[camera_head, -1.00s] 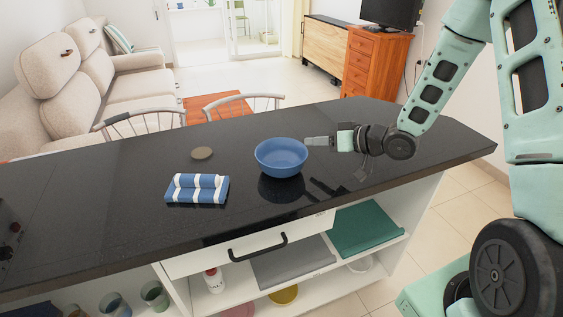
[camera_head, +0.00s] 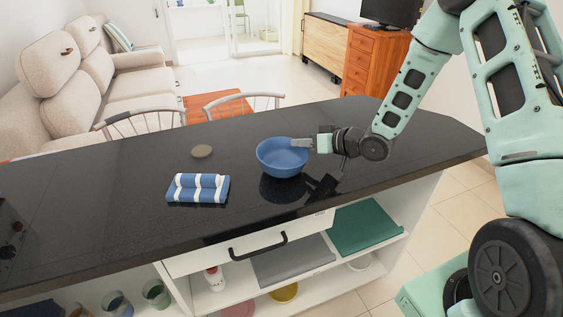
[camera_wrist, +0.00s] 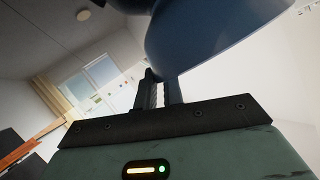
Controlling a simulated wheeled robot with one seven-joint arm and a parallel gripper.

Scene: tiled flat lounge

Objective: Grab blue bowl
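The blue bowl (camera_head: 281,160) stands upright on the black counter (camera_head: 110,215) in the head view, right of the folded striped towel. My gripper (camera_head: 301,143) reaches in from the right, with its fingertips over the bowl's right rim. In the wrist view the bowl (camera_wrist: 215,35) fills the upper right, close above the fingers. My fingers (camera_wrist: 161,92) are close together with a narrow gap, and appear shut on the bowl's wall. The fingertips are partly hidden by the bowl.
A blue-and-white striped towel (camera_head: 198,188) and a round brown disc (camera_head: 202,151) lie on the counter to the left. Two chairs (camera_head: 243,104) stand behind the counter. Open shelves below hold several dishes. The counter right of my gripper is clear.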

